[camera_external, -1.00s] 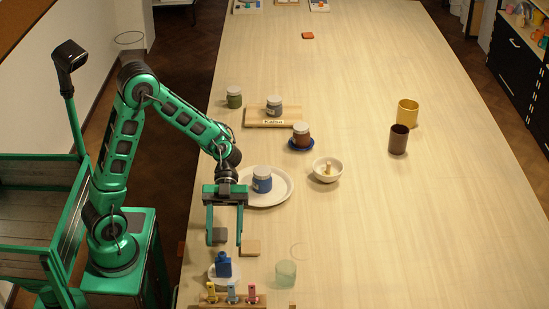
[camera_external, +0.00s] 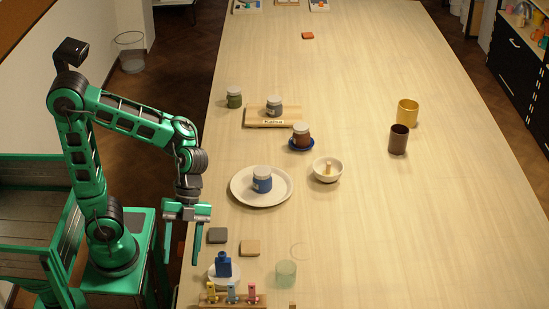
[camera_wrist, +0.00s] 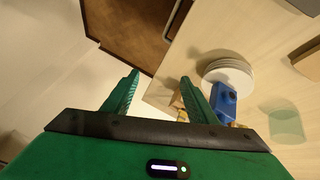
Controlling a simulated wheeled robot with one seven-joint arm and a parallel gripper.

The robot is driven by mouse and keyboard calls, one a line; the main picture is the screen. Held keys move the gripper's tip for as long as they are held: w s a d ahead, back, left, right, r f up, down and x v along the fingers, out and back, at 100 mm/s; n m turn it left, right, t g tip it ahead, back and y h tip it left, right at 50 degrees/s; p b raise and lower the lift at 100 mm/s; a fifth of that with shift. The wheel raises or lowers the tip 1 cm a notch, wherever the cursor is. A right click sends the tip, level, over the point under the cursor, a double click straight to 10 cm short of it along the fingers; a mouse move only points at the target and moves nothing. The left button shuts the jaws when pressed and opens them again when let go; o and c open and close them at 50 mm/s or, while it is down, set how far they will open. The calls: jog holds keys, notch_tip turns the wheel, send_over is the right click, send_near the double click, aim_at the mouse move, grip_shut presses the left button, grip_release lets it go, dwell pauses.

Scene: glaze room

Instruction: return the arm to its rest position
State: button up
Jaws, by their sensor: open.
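My gripper (camera_external: 182,243) is open and empty. In the external view it hangs at the table's left edge, fingers pointing down, left of the grey square tile (camera_external: 217,235). My arm is folded back toward its base, with its elbow raised. In the wrist view my gripper (camera_wrist: 160,90) shows two green fingers spread apart with nothing between them. Beyond them are the table edge and the dark floor.
The table's right side is mostly clear.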

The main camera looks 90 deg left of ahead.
jog(key=s+a+f+n+t+y, duration=0.1)
jog(key=s+a+f+n+y, duration=0.1)
jog(key=s, duration=0.4)
jog(key=s+a+f+n+y, duration=0.3)
jog(key=s+a+n+y, duration=0.1)
jog(key=s+n, duration=0.2)
jog(key=shift+a+f+t+y, duration=0.25)
jog(key=shift+a+t+y, duration=0.15)
